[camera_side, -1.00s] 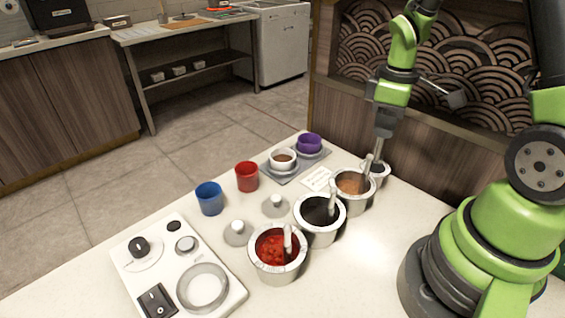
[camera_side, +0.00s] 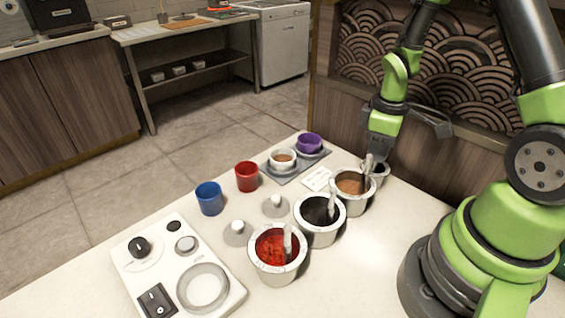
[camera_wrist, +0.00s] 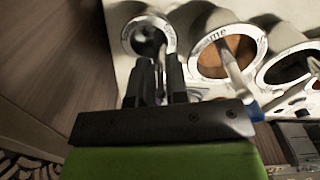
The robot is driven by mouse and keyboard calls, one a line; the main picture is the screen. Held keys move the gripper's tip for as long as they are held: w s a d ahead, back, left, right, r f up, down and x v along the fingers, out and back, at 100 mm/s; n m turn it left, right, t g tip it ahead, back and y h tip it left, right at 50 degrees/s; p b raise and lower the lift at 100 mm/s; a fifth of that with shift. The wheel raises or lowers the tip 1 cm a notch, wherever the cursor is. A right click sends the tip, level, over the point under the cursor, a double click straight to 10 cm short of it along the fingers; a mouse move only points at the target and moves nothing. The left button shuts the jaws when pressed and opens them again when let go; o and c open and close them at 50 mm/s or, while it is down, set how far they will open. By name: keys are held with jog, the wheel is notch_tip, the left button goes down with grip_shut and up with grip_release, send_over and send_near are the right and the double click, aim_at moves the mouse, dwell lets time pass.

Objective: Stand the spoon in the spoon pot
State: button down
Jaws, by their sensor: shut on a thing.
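My gripper (camera_side: 378,153) points down over the small steel spoon pot (camera_side: 386,174) at the far right end of the row. In the wrist view, the two dark fingers (camera_wrist: 153,75) are shut on a thin grey spoon (camera_wrist: 160,88). The spoon's lower end reaches over or into the mouth of the spoon pot (camera_wrist: 171,38). I cannot tell whether it touches the bottom. In the side view the held spoon is mostly hidden by the gripper and the neighbouring spoon (camera_side: 366,164).
Beside the pot stand steel wells of brown sauce (camera_side: 353,203), dark sauce (camera_side: 322,236) and red sauce (camera_side: 277,273), each with a spoon standing in it. Blue (camera_side: 209,199) and red (camera_side: 246,177) cups, lids and a purple bowl (camera_side: 309,143) stand behind. The front right counter is clear.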

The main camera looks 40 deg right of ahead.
jog(key=shift+f, duration=0.2)
jog(key=shift+c, duration=2.1)
grip_release()
jog(key=shift+r, duration=4.5)
jog(key=shift+r, duration=0.1)
jog(key=s+a+r+m+t+y, duration=0.1)
jog(key=s+a+r+m+t, duration=0.2)
jog(key=a+r, duration=0.4)
jog(key=s+a+r+m+t+y, duration=0.1)
jog(key=s+a+r+m+t, duration=0.3)
jog(key=s+a+r, duration=0.2)
jog(key=shift+a+r+m, duration=0.3)
jog(key=shift+a+r, duration=0.25)
jog(key=shift+a, duration=0.3)
